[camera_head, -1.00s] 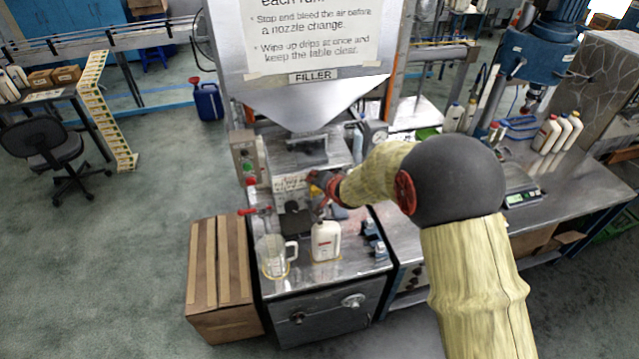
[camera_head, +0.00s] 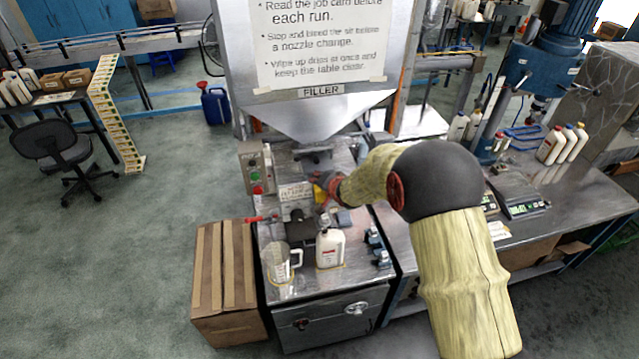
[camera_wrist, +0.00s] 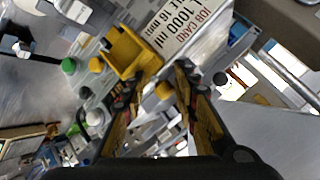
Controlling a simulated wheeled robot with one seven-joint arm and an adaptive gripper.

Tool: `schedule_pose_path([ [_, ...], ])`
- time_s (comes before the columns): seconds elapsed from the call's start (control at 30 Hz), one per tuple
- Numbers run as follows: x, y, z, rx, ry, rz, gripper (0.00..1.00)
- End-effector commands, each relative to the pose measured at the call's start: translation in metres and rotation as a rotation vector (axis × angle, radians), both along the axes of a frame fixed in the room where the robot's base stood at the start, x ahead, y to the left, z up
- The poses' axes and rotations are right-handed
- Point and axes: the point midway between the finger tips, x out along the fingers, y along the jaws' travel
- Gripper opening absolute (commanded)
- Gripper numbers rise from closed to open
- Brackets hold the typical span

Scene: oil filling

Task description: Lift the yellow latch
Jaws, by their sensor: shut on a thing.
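The yellow latch (camera_wrist: 130,48) is a blocky bracket in the upper middle of the wrist view, at my fingertips. In the head view, a small yellow patch of it (camera_head: 320,181) shows on the filler's front. My gripper (camera_wrist: 158,84) has its two fingers on either side of a yellow part there and is shut on it. The exact contact is partly hidden by the fingers. In the head view, my gripper (camera_head: 322,192) is at the filler block, to the right of the job card (camera_head: 294,192). I cannot tell from these views whether the latch is raised.
A clear jug (camera_head: 277,264) and a white bottle (camera_head: 330,248) stand on the metal filler table, in front of the block. A red-handled valve (camera_head: 262,219) is at left. The hopper (camera_head: 318,118) hangs above. A cardboard box (camera_head: 224,278) stands left of the table.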

Motion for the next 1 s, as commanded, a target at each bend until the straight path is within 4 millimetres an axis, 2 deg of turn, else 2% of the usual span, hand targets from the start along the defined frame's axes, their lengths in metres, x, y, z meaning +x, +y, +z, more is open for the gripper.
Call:
schedule_pose_path([
  [0.07, 0.005, -0.006, 0.006, 0.005, -0.007, -0.013, 0.00],
  [0.1, 0.005, -0.006, 0.006, 0.005, -0.007, -0.013, 0.31],
  [0.2, 0.004, -0.006, 0.005, 0.004, -0.006, -0.011, 0.36],
  [0.67, 0.000, -0.004, 0.001, 0.001, 0.001, -0.005, 0.37],
  [0.87, -0.015, -0.010, 0.014, 0.001, -0.001, -0.006, 0.37],
  [1.0, -0.034, -0.019, 0.032, 0.001, -0.003, -0.006, 0.37],
])
